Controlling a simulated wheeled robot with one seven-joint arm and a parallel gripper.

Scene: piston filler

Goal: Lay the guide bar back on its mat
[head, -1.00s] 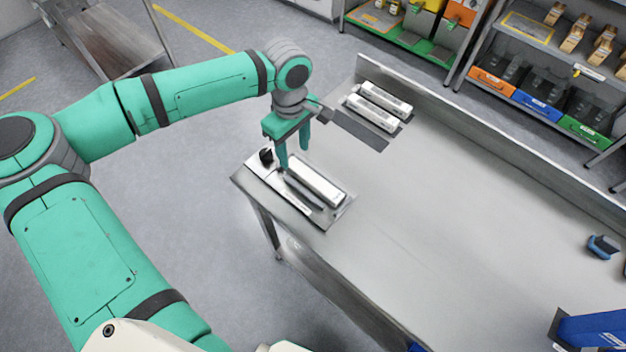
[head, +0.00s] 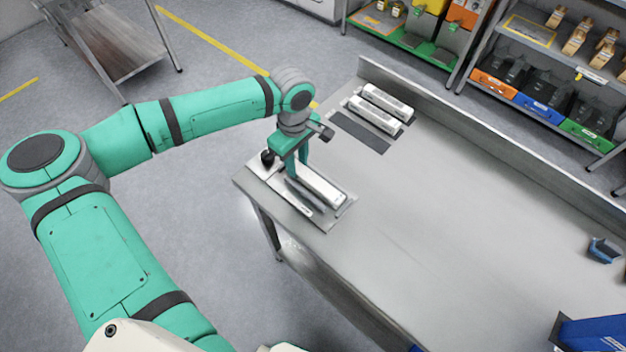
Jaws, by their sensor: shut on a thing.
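The guide bar (head: 325,190) is a long white bar lying in a metal fixture (head: 338,218) at the table's near left corner. My gripper (head: 297,174) points down over the bar's far left part and is shut on it. The fingertips are partly hidden, and I cannot tell whether the bar is lifted at all. A bare dark grey mat (head: 360,132) lies flat farther back on the table, up and right of my gripper.
Two similar white bars (head: 388,102) lie side by side just behind the bare mat. A black knob (head: 267,157) stands on the fixture's left end. A raised edge (head: 480,130) runs along the table's back. The table's middle (head: 430,220) is clear.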

